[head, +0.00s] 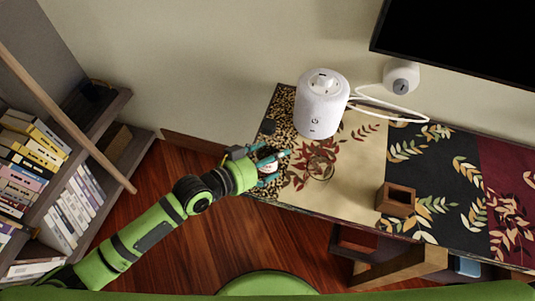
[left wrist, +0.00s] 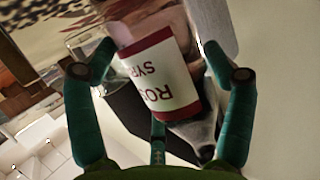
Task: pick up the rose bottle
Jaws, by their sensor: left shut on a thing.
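The rose bottle (left wrist: 160,75) has a white label with red bands and lettering that reads in part "ROS" and "SYR". In the left wrist view it lies between the teal fingers of my left gripper (left wrist: 161,73), its dark narrow end slanting toward the lower right. In the head view my left gripper (head: 275,167) is shut around the bottle at the left end of the patterned table (head: 350,150). Only a small pale and red part of the bottle (head: 268,168) shows there between the fingers. I cannot tell whether its base touches the table. My right gripper is not in view.
A clear glass (head: 320,168) stands close to the right of my left gripper. A white cylindrical speaker (head: 322,110) stands behind it. A small wooden box (head: 397,200) is farther right. Bookshelves (head: 95,125) stand at the left. The table's middle has free room.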

